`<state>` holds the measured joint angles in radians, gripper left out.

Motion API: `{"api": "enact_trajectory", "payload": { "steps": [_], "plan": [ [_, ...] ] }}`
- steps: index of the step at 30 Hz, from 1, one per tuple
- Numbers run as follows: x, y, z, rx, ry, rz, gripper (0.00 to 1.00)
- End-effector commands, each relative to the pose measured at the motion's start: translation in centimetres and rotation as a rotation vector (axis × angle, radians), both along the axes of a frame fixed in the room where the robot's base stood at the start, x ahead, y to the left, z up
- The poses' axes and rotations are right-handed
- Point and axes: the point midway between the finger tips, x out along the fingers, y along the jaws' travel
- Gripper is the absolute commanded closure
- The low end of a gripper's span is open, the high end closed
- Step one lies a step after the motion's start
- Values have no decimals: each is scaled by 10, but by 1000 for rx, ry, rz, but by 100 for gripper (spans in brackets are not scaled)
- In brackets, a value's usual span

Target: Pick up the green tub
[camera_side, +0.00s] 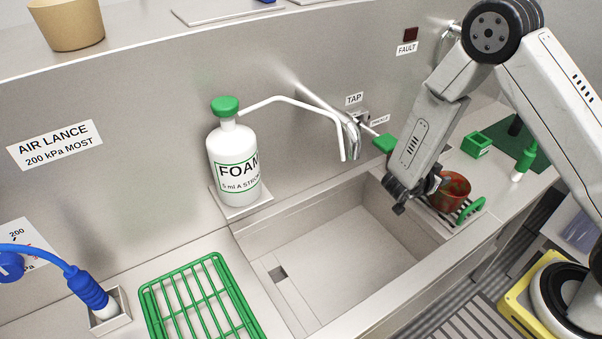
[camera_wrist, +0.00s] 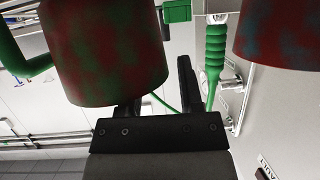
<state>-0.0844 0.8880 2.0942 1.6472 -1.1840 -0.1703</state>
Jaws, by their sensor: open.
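The green tub (camera_side: 477,145) looks like the small open green box with a white label on the counter at the back right. A green box also shows at the top of the wrist view (camera_wrist: 177,11). My gripper (camera_side: 400,208) points down over the right end of the sink, beside the rack and well short of the green box. In the wrist view my gripper (camera_wrist: 158,85) has its fingers apart with nothing seen between them. A red and green mottled drum (camera_wrist: 105,52) hides much of the left finger.
A mottled drum (camera_side: 456,187) stands on a green rack (camera_side: 470,211) close to my gripper; a second drum (camera_wrist: 278,30) shows in the wrist view. A green-handled brush (camera_side: 526,158) is right of the box.

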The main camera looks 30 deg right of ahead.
Motion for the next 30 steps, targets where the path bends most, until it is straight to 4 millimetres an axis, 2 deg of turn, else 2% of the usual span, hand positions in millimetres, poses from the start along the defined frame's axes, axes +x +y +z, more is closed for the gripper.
{"api": "enact_trajectory", "payload": {
  "steps": [3, 7, 8, 30],
  "plan": [
    [0, 0, 0, 0, 0, 0, 53],
    [0, 0, 0, 0, 0, 0, 95],
    [0, 0, 0, 0, 0, 0, 100],
    [-1, 0, 4, 2, 1, -2, 100]
  ]
}}
